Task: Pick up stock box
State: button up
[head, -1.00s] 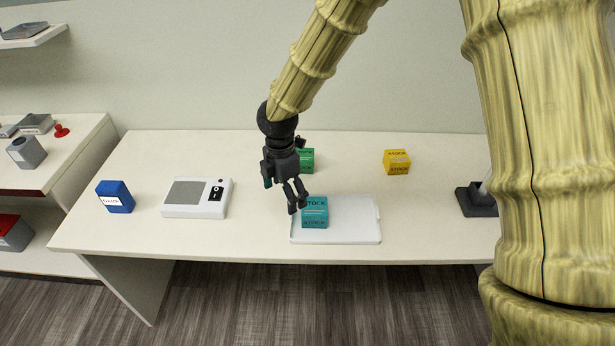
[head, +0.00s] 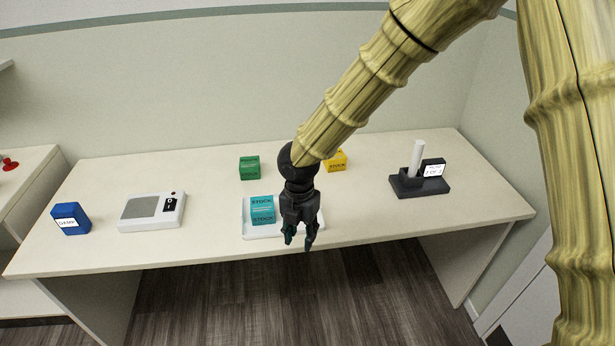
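Three boxes marked STOCK stand on the counter. The teal stock box (head: 262,210) is on the left part of a white tray (head: 262,236). The green box (head: 249,168) stands behind it. The yellow box (head: 336,161) stands at the back, partly hidden by my arm. My gripper (head: 299,243) points down over the tray's right front edge, to the right of the teal box. Its fingers look slightly apart with nothing between them. It hides part of the tray.
A blue box (head: 70,219) stands at the counter's left end, beside a white-and-grey device (head: 152,211). A dark holder (head: 419,184) with a white cylinder and a label card stands at the right. Bare counter lies between the tray and holder.

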aim_at(249, 167)
jog(key=z, duration=0.85)
jog(key=i, duration=1.15)
jog(key=u, duration=1.1)
jog(key=i, duration=0.65)
jog(key=u, duration=0.7)
